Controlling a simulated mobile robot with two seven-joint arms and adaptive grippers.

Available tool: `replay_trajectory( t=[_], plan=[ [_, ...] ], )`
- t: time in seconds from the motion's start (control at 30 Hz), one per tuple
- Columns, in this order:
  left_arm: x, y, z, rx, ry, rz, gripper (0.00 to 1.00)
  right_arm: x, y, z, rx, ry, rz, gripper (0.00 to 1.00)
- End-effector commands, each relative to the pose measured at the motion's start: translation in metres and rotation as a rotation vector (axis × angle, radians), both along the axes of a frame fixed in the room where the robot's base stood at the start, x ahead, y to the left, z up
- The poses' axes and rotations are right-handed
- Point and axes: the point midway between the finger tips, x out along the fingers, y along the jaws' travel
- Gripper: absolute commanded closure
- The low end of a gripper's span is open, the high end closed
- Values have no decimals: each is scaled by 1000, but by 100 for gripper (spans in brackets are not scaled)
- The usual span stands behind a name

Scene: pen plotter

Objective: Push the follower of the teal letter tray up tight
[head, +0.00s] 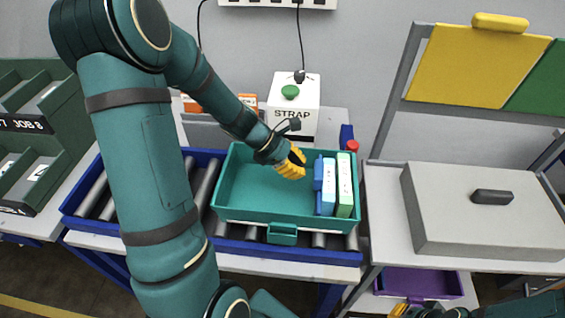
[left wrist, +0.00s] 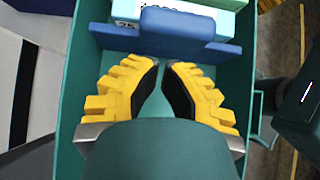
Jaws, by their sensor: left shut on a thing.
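The teal letter tray (head: 247,204) sits on the roller table. Its blue follower (head: 318,173) stands upright toward the tray's right end, against a blue-and-white box (head: 328,188) with a green-and-white box (head: 344,184) beyond it. My left gripper (head: 302,162) is low inside the tray, just left of the follower. My right gripper (head: 401,308) shows only partly at the bottom edge.
A white STRAP box (head: 295,105) with a green button stands behind the tray. A red-capped item (head: 352,146) is near the tray's back right corner. A grey lidded case (head: 480,215) lies on the right table. The tray's left part is empty.

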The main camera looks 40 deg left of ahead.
Motion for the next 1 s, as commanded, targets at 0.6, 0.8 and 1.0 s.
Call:
replay_trajectory(
  t=[0.6, 0.8, 1.0],
  plan=[
    [10, -16, 1, 0, 1, -1, 100, -1, 0, 0, 0, 1, 0, 100],
    [15, -24, 1, 0, 0, 0, 100, 0, 0, 2, 0, -1, 0, 100],
    [15, -24, 0, -1, 0, -1, 100, 0, 0, 2, 0, -1, 0, 100]
  ],
)
